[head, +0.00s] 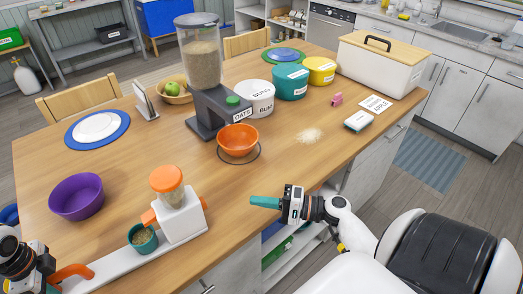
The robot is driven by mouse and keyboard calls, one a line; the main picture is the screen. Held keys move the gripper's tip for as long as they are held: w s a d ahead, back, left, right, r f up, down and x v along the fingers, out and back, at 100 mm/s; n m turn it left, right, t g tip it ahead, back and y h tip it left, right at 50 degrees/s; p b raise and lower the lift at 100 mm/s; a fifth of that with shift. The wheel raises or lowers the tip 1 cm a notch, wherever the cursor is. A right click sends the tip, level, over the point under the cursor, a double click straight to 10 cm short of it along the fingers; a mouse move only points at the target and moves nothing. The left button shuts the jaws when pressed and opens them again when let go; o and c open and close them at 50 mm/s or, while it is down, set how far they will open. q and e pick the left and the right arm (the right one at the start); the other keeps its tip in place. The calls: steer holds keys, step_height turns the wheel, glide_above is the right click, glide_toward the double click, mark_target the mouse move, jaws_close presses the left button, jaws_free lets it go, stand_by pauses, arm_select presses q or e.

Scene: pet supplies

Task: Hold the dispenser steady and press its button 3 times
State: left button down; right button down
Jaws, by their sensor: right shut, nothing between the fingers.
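A tall dispenser (207,108) with a clear hopper of grain and a dark grey base stands upright on the table, with a green button (232,100) on its front. An orange bowl (238,138) sits under its front, on a dark ring. My right gripper (255,202) has teal fingers, is shut and empty, and points left over the table's front edge, apart from the dispenser.
A smaller white dispenser (180,217) with an orange top stands on a white strip, a teal cup (143,246) of kibble before it. A purple bowl (76,203) is at left.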

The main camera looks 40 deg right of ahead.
stand_by(0.3)
arm_select(q)
steer(key=c, duration=1.1)
jaws_free()
steer(key=shift+c, duration=0.2)
step_height(320, 180, up, 12)
